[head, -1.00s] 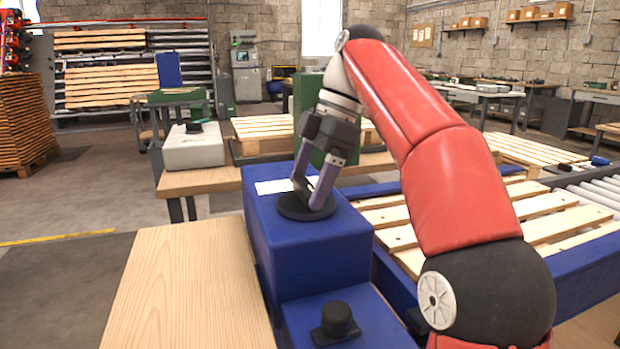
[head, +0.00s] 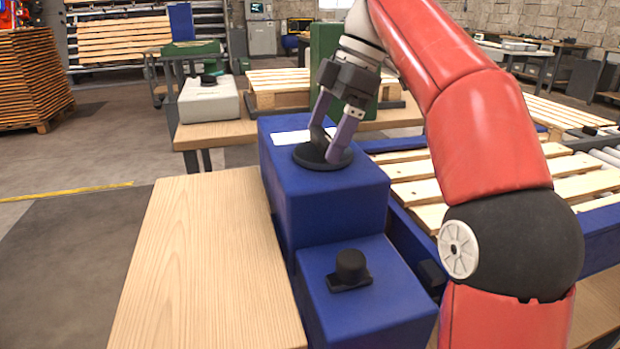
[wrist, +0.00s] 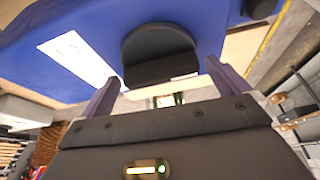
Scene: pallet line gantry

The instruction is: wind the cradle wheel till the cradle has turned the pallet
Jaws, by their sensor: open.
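The black cradle wheel (head: 314,162) is a round disc with a raised dark grip bar, on top of a tall blue housing (head: 325,200). My gripper (head: 325,148) points down at the wheel with its two purple fingers apart around the bar. In the wrist view the wheel (wrist: 158,42) lies ahead between the open fingertips, with a gap visible on each side. The slatted wooden pallet (head: 430,188) lies flat in a blue frame at right, partly hidden by my red arm.
A lower blue box (head: 385,295) with a black knob (head: 351,266) stands in front of the housing. A bare wooden tabletop (head: 205,260) is at left. A pale grey box (head: 208,102) and another pallet (head: 280,82) stand behind.

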